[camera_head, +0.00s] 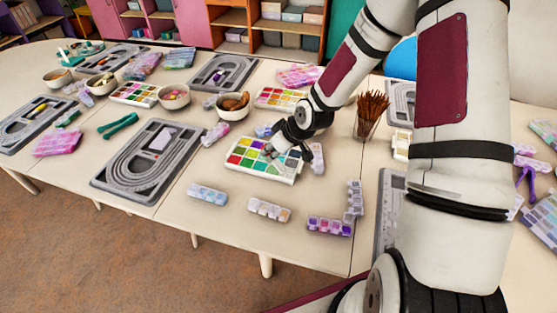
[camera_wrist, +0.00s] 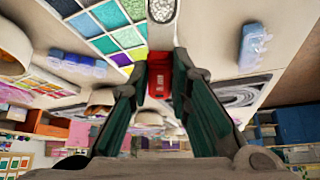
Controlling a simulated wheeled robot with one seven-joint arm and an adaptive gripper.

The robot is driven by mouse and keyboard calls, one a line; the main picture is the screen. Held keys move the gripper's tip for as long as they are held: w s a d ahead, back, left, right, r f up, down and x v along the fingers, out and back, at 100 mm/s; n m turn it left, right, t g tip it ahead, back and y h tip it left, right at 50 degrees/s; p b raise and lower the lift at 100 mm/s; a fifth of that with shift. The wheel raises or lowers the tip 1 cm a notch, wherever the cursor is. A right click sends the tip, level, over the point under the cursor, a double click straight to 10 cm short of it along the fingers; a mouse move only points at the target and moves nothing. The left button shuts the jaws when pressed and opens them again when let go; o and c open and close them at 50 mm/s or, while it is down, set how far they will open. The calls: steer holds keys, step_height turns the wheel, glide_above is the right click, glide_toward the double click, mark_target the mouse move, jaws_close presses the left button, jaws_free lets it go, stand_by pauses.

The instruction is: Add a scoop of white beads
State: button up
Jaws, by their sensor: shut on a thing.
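My gripper (camera_head: 287,153) reaches down over the bead tray (camera_head: 263,176) in the head view. This white tray has square compartments of coloured beads, and my gripper hides part of it. In the wrist view, my gripper (camera_wrist: 158,90) is shut on the red part of a scoop (camera_wrist: 158,80). The scoop's rounded bowl at the top edge holds white beads (camera_wrist: 162,10); its far end is cut off. The bead tray also shows in the wrist view (camera_wrist: 110,32), left of the scoop. The scoop cannot be made out clearly in the head view.
A grey bead board (camera_head: 110,185) lies left of the tray. Clear bead boxes (camera_head: 207,195) stand along the front. A bowl (camera_head: 232,113) and a cup of brown sticks (camera_head: 369,127) stand behind.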

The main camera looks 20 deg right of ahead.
mark_target(270, 153)
steer(key=d+f+n, duration=0.1)
steer(key=f, duration=0.1)
steer(key=w+f+n+g+y, duration=0.1)
steer(key=f+n, duration=0.1)
steer(key=f, duration=0.1)
steer(key=w+d+f+n+y, duration=0.1)
steer(key=f, duration=0.2)
steer(key=shift+w+d+b, duration=0.15)
steer(key=shift+d+b, duration=0.15)
steer(key=shift+d, duration=0.05)
steer(key=shift+w+a+r+p, duration=0.15)
steer(key=shift+r+p, duration=0.1)
steer(key=shift+r, duration=0.45)
steer(key=shift+a+r+p, duration=0.1)
steer(key=shift+r+p, duration=0.1)
steer(key=shift+r, duration=0.5)
steer(key=shift+w+a+n+g+h, duration=0.3)
steer(key=shift+a+g+h, duration=0.1)
steer(key=shift+g, duration=0.1)
steer(key=shift+w+a+r+g+h+b, duration=0.1)
steer(key=shift+w+a+g+h+b, duration=0.1)
steer(key=shift+g+h+b, duration=0.4)
steer(key=shift+w+a+r+g+h+b, duration=0.1)
steer(key=shift+w+a+g+h+b, duration=0.15)
steer(key=shift+h+b, duration=0.4)
steer(key=shift+w+a+r+g+h+b, duration=0.1)
steer(key=shift+a+r+g+h+b, duration=0.1)
steer(key=shift+r+g+h+b, duration=0.55)
steer(key=shift+f, duration=0.1)
